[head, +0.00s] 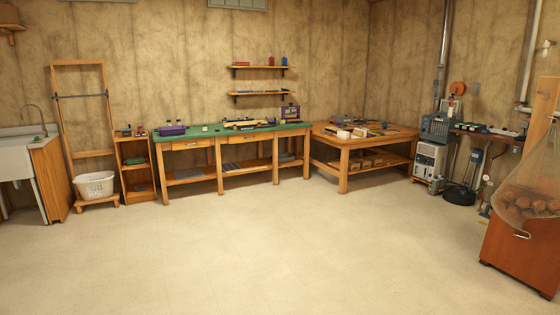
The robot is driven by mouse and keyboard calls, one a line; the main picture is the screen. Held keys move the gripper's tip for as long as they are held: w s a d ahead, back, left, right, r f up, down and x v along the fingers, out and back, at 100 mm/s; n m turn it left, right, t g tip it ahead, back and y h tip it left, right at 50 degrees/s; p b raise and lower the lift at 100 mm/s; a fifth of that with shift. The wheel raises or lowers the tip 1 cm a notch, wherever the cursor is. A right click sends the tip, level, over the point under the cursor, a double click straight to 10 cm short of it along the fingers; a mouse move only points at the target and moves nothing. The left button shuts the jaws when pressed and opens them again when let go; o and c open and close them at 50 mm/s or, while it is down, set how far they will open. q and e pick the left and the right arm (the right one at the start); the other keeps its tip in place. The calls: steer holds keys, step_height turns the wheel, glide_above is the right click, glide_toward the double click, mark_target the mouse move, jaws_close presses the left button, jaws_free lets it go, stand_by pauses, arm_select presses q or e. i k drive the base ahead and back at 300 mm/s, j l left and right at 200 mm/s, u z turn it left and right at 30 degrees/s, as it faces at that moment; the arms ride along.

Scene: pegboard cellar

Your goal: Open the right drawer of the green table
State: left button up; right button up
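The green-topped wooden table (215,131) stands across the room against the back wall. Two drawer fronts show under its top: a left drawer (186,145) and a right drawer (240,139). Both look shut, flush with the table's front. Small pale handles show on them, though they are tiny at this distance. Neither of my grippers is in view.
A wide bare floor (240,240) lies before the table. A small shelf unit (127,162) and a white basket (95,185) stand left of it; another wooden table (345,142) stands right. An orange-brown cabinet (515,260) with a net bag is at the right edge.

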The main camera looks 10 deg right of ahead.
mark_target(264, 135)
steer(key=z, duration=0.4)
steer(key=i, duration=7.6)
steer(key=i+u, duration=0.1)
steer(key=i, duration=0.4)
steer(key=i+l+u, duration=0.15)
steer(key=i, duration=0.35)
steer(key=i+l+u, duration=0.1)
steer(key=i, duration=0.4)
steer(key=i+l+u, duration=0.15)
steer(key=i, duration=0.35)
steer(key=l, duration=0.1)
